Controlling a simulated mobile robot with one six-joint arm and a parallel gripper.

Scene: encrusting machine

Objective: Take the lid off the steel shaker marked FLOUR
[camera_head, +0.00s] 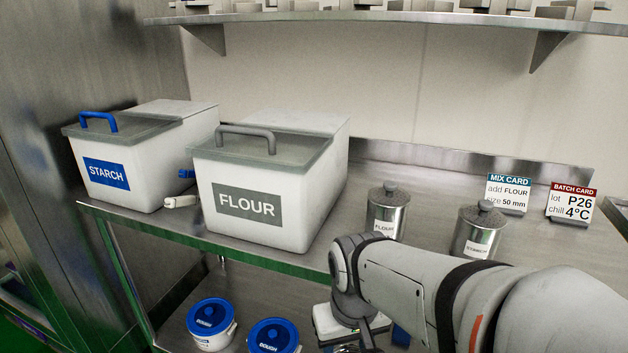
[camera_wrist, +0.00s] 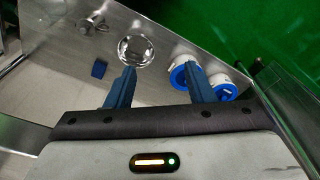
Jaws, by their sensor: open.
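The steel shaker marked FLOUR (camera_head: 387,213) stands upright on the steel bench top in the head view. Its lid (camera_head: 390,189) with a dark round knob is on it. A similar steel shaker marked STARCH (camera_head: 478,232) stands to its right, also lidded. My arm crosses in front, at the lower right, and its wrist is lower in the picture than the FLOUR shaker. In the wrist view my gripper (camera_wrist: 159,84) is open, with nothing between its two blue fingers. I cannot make out the FLOUR shaker in the wrist view.
White bins marked FLOUR (camera_head: 280,205) and STARCH (camera_head: 135,178) stand left of the shakers. A mix card (camera_head: 507,193) and a batch card (camera_head: 571,203) stand at the right. Blue-lidded DOUGH tubs (camera_head: 212,322) sit below. The wrist view shows a shiny round object (camera_wrist: 135,49).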

